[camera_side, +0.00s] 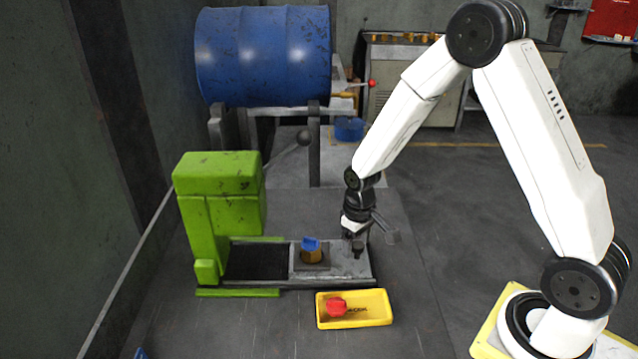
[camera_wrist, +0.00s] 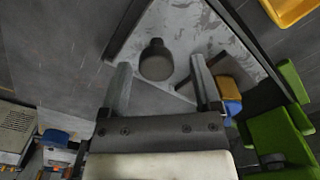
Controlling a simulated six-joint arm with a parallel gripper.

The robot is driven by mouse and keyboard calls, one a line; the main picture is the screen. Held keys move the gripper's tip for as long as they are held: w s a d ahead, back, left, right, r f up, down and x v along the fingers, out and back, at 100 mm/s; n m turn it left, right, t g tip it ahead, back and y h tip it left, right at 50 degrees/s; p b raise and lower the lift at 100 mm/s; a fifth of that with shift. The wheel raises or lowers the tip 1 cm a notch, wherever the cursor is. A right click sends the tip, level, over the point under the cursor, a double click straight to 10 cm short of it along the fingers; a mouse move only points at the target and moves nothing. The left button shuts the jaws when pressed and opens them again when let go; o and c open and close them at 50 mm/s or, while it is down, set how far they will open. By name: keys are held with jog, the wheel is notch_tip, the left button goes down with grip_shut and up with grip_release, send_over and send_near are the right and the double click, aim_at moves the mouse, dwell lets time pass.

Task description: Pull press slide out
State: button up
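The green press (camera_side: 220,195) stands at the left in the side view. Its slide (camera_side: 331,272) lies on the grey rail bed, with the light plate at the right end, clear of the press head. A gold block with a blue top (camera_side: 311,251) sits on the plate. My gripper (camera_side: 356,248) is over the slide's right end. In the wrist view the two fingers of my gripper (camera_wrist: 159,72) are spread apart. A dark round knob (camera_wrist: 156,61) shows in the gap between the fingertips; I cannot tell if they touch it.
A yellow tray (camera_side: 371,313) with a red piece (camera_side: 337,307) lies in front of the slide. A press lever with a ball end (camera_side: 303,137) rises behind. A blue drum (camera_side: 263,55) lies on a stand at the back. The floor to the right is open.

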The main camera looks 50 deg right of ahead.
jog(key=shift+r, duration=0.15)
jog(key=shift+r, duration=3.8)
jog(key=shift+s+a+r, duration=0.2)
jog(key=shift+s+a, duration=0.05)
jog(key=shift+s, duration=0.25)
jog(key=s+a+r+t, duration=0.1)
jog(key=s+a+t, duration=0.1)
jog(key=s, duration=0.7)
jog(key=shift+s+a+r+t, duration=0.2)
jog(key=shift+a+r+t, duration=0.1)
jog(key=shift+a, duration=0.55)
